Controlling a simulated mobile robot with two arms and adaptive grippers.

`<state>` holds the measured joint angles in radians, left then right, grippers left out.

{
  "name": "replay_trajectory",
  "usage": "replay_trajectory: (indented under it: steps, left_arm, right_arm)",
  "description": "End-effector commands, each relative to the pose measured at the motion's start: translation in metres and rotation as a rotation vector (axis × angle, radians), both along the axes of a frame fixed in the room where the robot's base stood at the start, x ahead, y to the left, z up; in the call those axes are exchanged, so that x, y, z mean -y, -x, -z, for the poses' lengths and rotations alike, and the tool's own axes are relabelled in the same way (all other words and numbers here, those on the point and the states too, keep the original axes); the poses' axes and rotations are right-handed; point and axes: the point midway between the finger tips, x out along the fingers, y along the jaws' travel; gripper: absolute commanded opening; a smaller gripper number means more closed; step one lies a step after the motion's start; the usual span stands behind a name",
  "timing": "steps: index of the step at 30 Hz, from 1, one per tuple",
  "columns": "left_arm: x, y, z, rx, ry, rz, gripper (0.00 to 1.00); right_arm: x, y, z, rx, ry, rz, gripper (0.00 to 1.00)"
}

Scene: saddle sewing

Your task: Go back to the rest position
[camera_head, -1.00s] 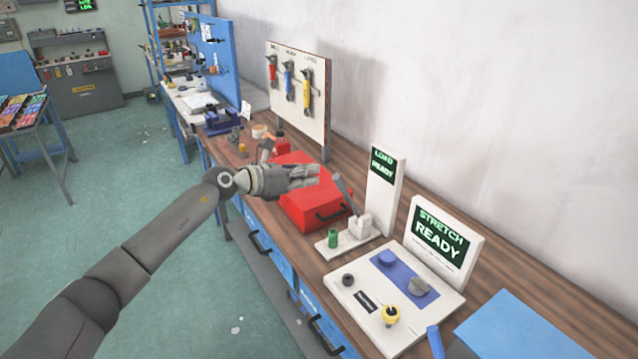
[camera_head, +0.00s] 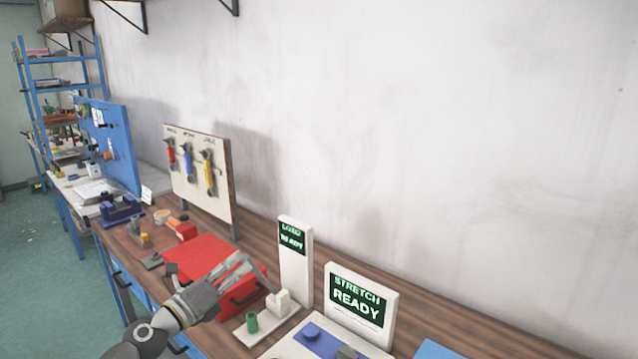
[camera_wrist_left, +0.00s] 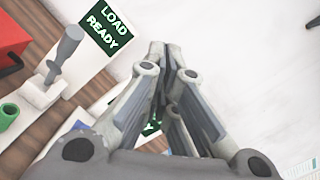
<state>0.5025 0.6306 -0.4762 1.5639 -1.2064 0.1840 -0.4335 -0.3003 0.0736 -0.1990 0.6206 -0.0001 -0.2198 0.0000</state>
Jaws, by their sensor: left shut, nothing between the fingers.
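My left gripper (camera_head: 220,290) comes in from the lower left of the head view, over the front of the workbench (camera_head: 350,271). Its fingers are together with nothing between them. It is in front of the red box (camera_head: 208,258) and beside the load stand. In the left wrist view the closed fingers (camera_wrist_left: 163,62) fill the middle. My right gripper is in neither current view.
The load stand (camera_head: 296,265) reads LOAD READY, with a green cylinder (camera_head: 252,321) on its base. The stretch unit (camera_head: 359,305) reads STRETCH READY. A tool board (camera_head: 198,185) stands further back.

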Motion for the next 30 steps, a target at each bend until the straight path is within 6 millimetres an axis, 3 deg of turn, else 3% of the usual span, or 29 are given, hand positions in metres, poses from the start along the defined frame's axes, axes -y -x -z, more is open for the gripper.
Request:
replay_trajectory:
  steps: [2, 5, 8, 11, 15, 18, 21, 30]
  left_arm:
    - [0.005, 0.019, 0.006, -0.053, 0.253, -0.068, 0.00]
    - [-0.007, 0.041, 0.019, -0.146, 0.564, -0.187, 0.00]
    - [-0.025, 0.068, 0.049, -0.271, 0.857, -0.333, 0.00]
    - [-0.043, 0.104, 0.091, -0.422, 1.127, -0.505, 0.00]
    - [-0.056, 0.175, 0.160, -0.666, 1.450, -0.783, 0.00]
    - [-0.054, 0.231, 0.200, -0.831, 1.612, -0.978, 0.00]
    - [-0.047, 0.279, 0.225, -0.965, 1.712, -1.132, 0.00]
    - [-0.021, 0.388, 0.254, -1.248, 1.842, -1.467, 0.00]
  right_arm:
    - [0.003, 0.001, 0.000, -0.001, 0.004, -0.002, 0.40]
    - [0.006, 0.001, 0.000, -0.001, 0.008, -0.002, 0.40]
    - [0.009, 0.001, 0.000, -0.002, 0.010, -0.004, 0.40]
    - [0.009, 0.001, 0.000, -0.003, 0.011, -0.004, 0.40]
    - [0.009, 0.001, 0.000, -0.003, 0.011, -0.004, 0.40]
    - [0.009, 0.001, 0.000, -0.003, 0.010, -0.004, 0.40]
    - [0.008, 0.001, 0.000, -0.002, 0.010, -0.004, 0.40]
    - [0.002, 0.001, 0.000, -0.002, 0.003, -0.003, 0.40]
